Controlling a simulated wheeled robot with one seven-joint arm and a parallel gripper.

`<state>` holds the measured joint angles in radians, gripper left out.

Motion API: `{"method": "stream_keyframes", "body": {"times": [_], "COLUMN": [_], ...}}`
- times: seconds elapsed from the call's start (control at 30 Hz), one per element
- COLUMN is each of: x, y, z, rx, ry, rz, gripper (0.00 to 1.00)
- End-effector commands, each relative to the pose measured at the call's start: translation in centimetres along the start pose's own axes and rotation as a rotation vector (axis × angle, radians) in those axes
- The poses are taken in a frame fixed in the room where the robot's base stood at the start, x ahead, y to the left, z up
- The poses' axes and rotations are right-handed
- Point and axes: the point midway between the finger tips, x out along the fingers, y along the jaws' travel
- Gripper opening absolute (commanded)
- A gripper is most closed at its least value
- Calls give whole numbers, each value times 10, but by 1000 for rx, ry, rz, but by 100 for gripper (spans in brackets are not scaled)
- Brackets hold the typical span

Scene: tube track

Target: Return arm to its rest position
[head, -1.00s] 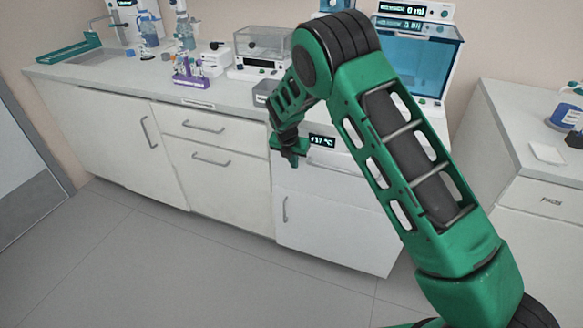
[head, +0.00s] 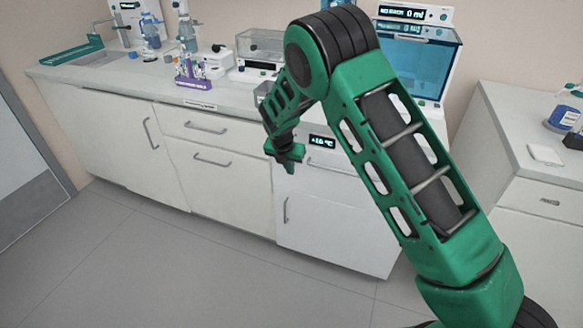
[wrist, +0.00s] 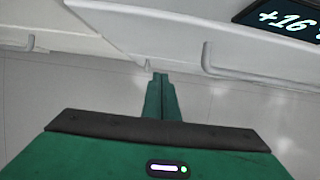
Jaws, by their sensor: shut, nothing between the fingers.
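My green gripper (head: 287,164) hangs at the end of my folded arm in the head view, in front of the white cabinet fronts and below the counter's edge. In the wrist view its two fingers (wrist: 160,80) lie together, shut, with nothing between them. The upper arm link rises to a dark elbow joint, and the forearm drops from there to the gripper. The gripper appears apart from the cabinets.
A white counter (head: 140,85) with drawers runs behind the gripper and bears a purple tube rack (head: 193,84) and a teal tank (head: 415,68). A temperature display (head: 322,141) is close by. A side cabinet (head: 530,180) stands right. Grey floor (head: 180,270) is clear.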

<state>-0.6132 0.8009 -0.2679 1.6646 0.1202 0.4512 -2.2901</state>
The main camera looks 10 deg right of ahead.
Motion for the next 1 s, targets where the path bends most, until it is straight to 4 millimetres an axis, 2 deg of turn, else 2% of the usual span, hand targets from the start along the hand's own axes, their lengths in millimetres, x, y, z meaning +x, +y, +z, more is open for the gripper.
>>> {"method": "stream_keyframes", "body": {"times": [0.03, 0.1, 0.3, 0.5, 0.7, 0.77, 0.87, 0.97, 1.0], "x": [-15, -30, -66, -86, -92, -96, -110, -131, -140], "y": [-1, 1, 2, 2, -2, -11, -44, -94, -117], "z": [6, 3, 0, 0, 1, 5, 19, 33, 37], "rx": [6, 3, 0, -1, 14, 56, 203, 434, 538], "ry": [-7, -5, -3, -1, 1, 6, 21, 44, 53], "rz": [4, 4, 5, 2, 0, -4, -20, -46, -59], "gripper": [0, 0, 0, 0, 0, 0, 0, 0, 0]}}
